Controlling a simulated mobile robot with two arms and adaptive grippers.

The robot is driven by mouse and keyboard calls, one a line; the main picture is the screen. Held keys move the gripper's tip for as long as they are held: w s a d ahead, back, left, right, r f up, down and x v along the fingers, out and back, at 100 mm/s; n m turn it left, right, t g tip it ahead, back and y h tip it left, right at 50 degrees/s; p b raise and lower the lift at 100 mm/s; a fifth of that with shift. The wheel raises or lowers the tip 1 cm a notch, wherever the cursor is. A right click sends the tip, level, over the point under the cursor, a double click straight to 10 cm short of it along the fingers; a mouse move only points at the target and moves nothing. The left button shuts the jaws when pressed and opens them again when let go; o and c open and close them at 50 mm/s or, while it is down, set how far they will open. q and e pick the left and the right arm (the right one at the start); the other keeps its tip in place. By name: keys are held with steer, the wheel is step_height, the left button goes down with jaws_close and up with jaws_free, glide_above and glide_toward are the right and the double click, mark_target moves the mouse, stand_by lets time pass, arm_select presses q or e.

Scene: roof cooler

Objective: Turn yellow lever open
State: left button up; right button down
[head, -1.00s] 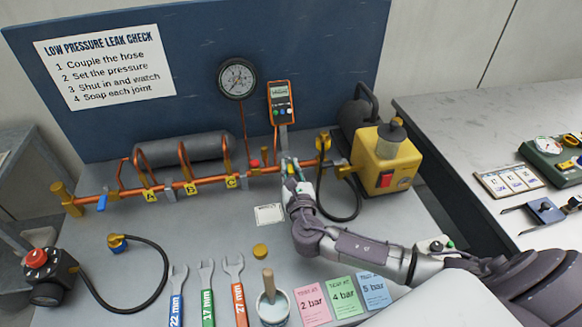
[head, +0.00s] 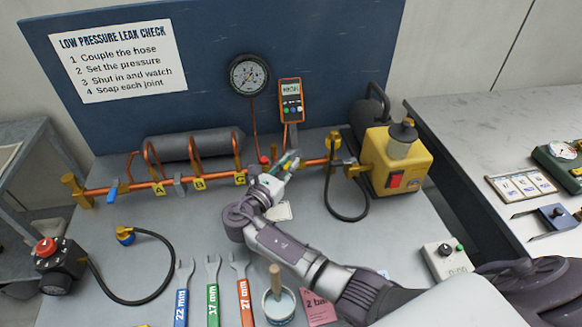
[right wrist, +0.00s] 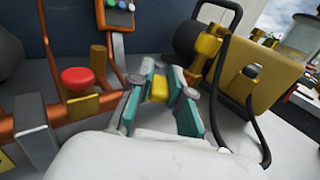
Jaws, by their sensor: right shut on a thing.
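The yellow lever (right wrist: 160,88) shows in the right wrist view between the teal finger pads of my right gripper (right wrist: 158,103), which is shut on it. In the head view my right gripper (head: 285,166) is at the copper pipe (head: 210,182), right of the red knob (head: 264,160). Its fingers point up and to the right there and hide most of the lever. The lever's exact angle to the pipe is hard to tell. My left gripper is not in view.
The yellow pump box (head: 392,165) and black hose (head: 345,215) stand just right of the gripper. A handheld meter (head: 290,100) and round gauge (head: 248,75) are behind it. Wrenches (head: 213,290) and a soap pot (head: 278,307) lie in front. A blue lever (head: 113,190) is at left.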

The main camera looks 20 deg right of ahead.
mark_target(287, 164)
steer(key=shift+w+a+r+m+g+h, duration=0.15)
steer(key=shift+m+g+h, duration=0.15)
steer(key=shift+m+g, duration=0.15)
steer(key=c, duration=1.1)
jaws_free()
step_height(287, 164, up, 10)
steer(key=shift+f, duration=0.1)
